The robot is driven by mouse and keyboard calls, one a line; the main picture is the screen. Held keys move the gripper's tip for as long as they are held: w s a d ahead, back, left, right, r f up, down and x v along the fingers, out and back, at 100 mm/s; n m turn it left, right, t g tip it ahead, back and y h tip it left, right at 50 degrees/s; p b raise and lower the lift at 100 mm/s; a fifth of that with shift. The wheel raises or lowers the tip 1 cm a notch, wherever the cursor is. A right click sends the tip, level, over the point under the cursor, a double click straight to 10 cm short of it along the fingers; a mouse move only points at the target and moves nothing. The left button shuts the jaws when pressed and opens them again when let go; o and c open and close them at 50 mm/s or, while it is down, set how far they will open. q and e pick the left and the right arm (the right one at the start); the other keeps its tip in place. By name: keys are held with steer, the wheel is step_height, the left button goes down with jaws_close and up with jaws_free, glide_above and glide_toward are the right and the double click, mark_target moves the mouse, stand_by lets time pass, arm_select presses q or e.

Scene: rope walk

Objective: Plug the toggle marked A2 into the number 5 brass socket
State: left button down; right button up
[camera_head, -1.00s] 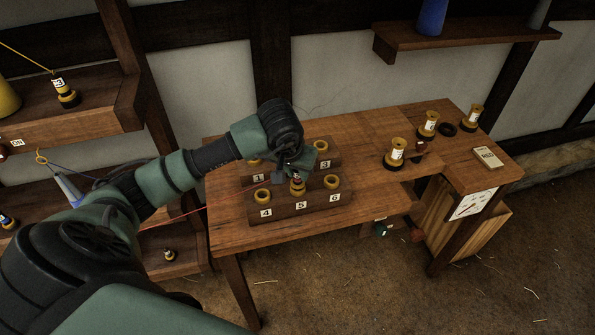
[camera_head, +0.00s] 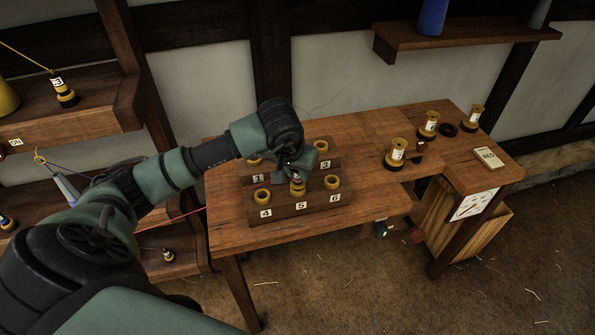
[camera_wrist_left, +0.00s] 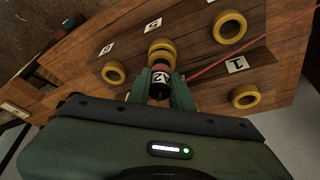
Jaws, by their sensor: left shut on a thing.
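My left gripper (camera_head: 298,175) is shut on the toggle A2 (camera_wrist_left: 160,85), a dark plug with a white label and reddish end. In the left wrist view the fingers (camera_wrist_left: 162,88) hold it right at the number 5 brass socket (camera_wrist_left: 161,48). In the head view that socket (camera_head: 297,189) sits in the front row between 4 and 6, directly below the fingers. The toggle looks lined up with it; I cannot tell how deep it sits. A red cord (camera_wrist_left: 222,62) runs from the toggle. My right gripper is out of view.
Brass sockets 4 (camera_head: 262,196) and 6 (camera_head: 332,183) flank the fingers closely. Socket 3 (camera_head: 321,147) is behind; socket 2 is hidden by my arm.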

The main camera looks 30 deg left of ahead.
arm_select(q)
steer(key=shift+f+b, duration=0.5)
steer(key=shift+f, duration=0.05)
steer(key=c, duration=1.5)
jaws_free()
steer(key=shift+c, duration=0.2)
steer(key=shift+p+v, duration=0.55)
steer(key=shift+v, duration=0.4)
steer(key=p+v, duration=0.4)
steer(key=v, duration=0.5)
steer(key=shift+s, duration=0.1)
